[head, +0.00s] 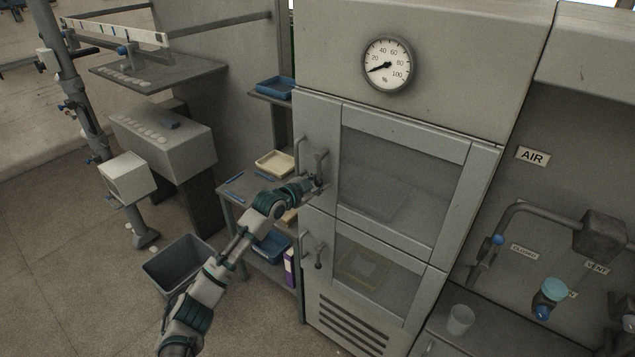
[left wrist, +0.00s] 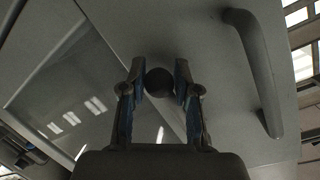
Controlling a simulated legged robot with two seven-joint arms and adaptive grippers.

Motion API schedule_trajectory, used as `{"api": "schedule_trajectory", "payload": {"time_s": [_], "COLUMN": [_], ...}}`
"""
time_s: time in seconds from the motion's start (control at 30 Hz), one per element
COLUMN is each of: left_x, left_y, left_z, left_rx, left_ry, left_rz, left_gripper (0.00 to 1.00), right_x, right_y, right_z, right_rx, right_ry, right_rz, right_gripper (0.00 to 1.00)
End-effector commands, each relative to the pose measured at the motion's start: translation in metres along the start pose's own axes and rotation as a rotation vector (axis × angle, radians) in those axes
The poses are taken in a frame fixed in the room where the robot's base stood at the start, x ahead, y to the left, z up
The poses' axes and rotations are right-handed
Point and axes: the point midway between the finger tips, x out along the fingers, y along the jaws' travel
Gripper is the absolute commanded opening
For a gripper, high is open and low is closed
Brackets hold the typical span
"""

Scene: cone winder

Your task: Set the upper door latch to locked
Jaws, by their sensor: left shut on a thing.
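The upper door (head: 469,205) of the grey cabinet is closed and has a glass pane. Its upper latch (head: 321,158) is a dark lever on the door's left side, beside a bar handle (head: 298,156). My left gripper (head: 319,183) is at the lower end of this latch. In the left wrist view my left gripper (left wrist: 160,85) has its two fingers on either side of a dark round knob (left wrist: 158,82), the latch's end, and is shut on it. The handle (left wrist: 258,75) stands to the right there. The fingers hide part of the latch. My right gripper is not in view.
A lower door (head: 382,277) has its own handle (head: 304,246) and latch (head: 319,257) below. A shelf cart with a cream tray (head: 274,163) stands left of the cabinet, close to my arm. A grey bin (head: 178,263) is on the floor. Pipes (head: 540,212) are at right.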

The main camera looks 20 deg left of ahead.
Motion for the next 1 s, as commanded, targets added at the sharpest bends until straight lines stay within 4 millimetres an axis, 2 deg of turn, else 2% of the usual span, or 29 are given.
{"api": "schedule_trajectory", "payload": {"time_s": [0.33,0.37,0.43,0.77,0.87,1.0], "left_x": [-0.001,-0.001,-0.001,-0.003,-0.01,-0.035], "left_y": [-0.002,-0.002,-0.003,-0.003,-0.003,-0.002], "left_z": [0.001,0.001,0.002,0.003,0.004,0.004], "left_rx": [0.003,0.002,0.001,-0.001,-0.001,0.003], "left_ry": [0.001,0.001,0.001,0.0,-0.001,-0.002], "left_rz": [-0.002,-0.002,-0.002,-0.001,-0.001,-0.001], "left_gripper": [0.0,0.38,0.56,0.57,0.57,0.57], "right_x": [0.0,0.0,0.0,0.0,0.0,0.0], "right_y": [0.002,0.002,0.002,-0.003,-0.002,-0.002], "right_z": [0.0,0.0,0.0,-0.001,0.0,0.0], "right_rx": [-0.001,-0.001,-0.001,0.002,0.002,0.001], "right_ry": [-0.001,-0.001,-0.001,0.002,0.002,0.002], "right_rz": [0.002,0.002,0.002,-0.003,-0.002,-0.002], "right_gripper": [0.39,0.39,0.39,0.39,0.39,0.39]}}
